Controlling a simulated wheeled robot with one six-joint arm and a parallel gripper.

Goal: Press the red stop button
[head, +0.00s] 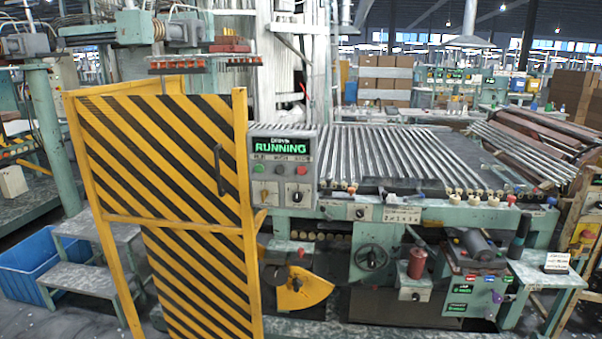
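A grey control panel (312,140) stands at the middle of the head view, just right of a striped guard door. Its screen (280,147) reads RUNNING in green letters. Below the screen is a row of small buttons: a green one (258,168) at left, a dark one (280,169) in the middle and a red button (302,170) at right. Their labels are too small to read surely. Nothing covers the red button. My gripper is not in view.
The yellow-and-black guard door (180,255) stands left of the panel, with a handle (220,170). Steps (95,275) and a blue bin (35,262) are at left.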

